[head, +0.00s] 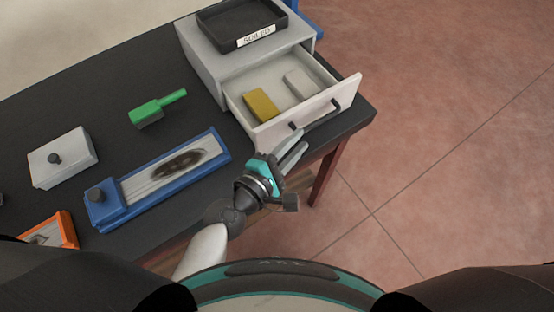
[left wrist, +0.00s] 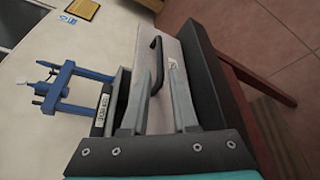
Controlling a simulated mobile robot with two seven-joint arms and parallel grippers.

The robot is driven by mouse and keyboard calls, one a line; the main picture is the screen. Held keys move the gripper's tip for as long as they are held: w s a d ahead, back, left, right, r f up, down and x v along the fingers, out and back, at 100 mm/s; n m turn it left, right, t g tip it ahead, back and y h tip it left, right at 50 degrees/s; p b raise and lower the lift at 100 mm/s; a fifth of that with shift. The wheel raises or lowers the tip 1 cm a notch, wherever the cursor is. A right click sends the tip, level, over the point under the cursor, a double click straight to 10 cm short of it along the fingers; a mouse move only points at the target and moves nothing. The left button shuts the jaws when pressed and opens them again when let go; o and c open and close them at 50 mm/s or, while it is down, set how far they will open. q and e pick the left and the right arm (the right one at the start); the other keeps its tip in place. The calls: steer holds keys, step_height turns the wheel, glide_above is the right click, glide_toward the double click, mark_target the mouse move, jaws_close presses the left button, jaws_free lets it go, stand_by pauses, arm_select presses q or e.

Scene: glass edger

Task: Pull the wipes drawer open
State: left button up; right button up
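The wipes drawer (head: 275,77) is pulled out of its light grey cabinet (head: 205,62). A yellow block (head: 260,104) and a whitish block (head: 299,83) lie in it. Its dark bar handle (head: 335,104) is on the front panel and also shows in the left wrist view (left wrist: 157,48). My left gripper (head: 302,139) is just in front of the panel, near the handle's left end. Its two grey fingers are apart, and in the left wrist view the handle shows between them. I cannot tell whether they touch it. My right gripper is not in view.
A black tray labelled as soiled (head: 224,37) sits on the cabinet. Tiled floor is clear at right.

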arm_select(q)
steer(key=v, duration=0.7)
steer(key=shift+b, duration=0.45)
